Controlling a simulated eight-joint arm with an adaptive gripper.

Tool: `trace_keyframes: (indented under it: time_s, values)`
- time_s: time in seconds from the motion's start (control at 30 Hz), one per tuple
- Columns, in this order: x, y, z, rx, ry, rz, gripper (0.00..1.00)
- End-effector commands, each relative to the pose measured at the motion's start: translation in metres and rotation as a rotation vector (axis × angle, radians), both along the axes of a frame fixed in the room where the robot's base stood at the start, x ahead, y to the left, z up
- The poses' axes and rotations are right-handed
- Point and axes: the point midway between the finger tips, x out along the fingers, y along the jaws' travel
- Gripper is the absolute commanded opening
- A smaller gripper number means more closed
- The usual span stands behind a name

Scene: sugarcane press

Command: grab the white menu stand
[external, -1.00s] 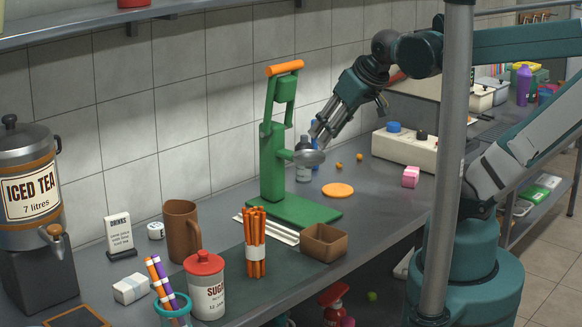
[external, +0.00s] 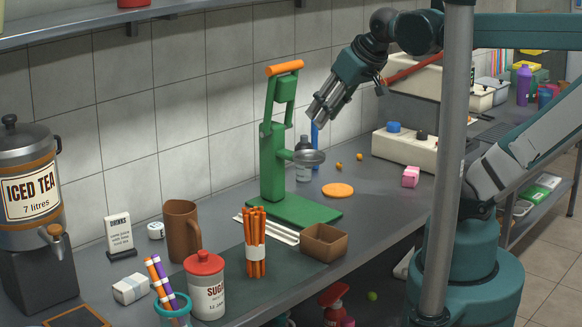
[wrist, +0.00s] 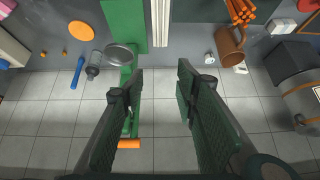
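The white menu stand (external: 119,233) stands upright on the counter at the left of the external view, with dark lettering and a dark base. In the wrist view a small white piece beside the brown mug appears to be this stand (wrist: 240,68), seen from above. My gripper (external: 318,112) is in the air, just right of the green press and well to the right of the stand. In the wrist view my gripper (wrist: 160,73) has its two fingers apart, with nothing between them.
The green press (external: 273,150) with an orange handle rises between my gripper and the stand. The brown mug (external: 182,232) and a small white round item (external: 156,230) are right of the stand. The iced tea dispenser (external: 30,190) is left. The tiled wall is behind.

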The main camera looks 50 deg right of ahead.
Motion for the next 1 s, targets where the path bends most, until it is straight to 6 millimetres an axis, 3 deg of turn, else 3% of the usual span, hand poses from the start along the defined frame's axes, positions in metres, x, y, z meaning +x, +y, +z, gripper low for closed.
trace_keyframes:
  time_s: [0.47,1.0]
  values:
    - [0.033,0.036,0.000,0.210,0.041,-0.101,0.30]
    - [0.108,0.118,0.004,0.656,0.186,-0.318,0.30]
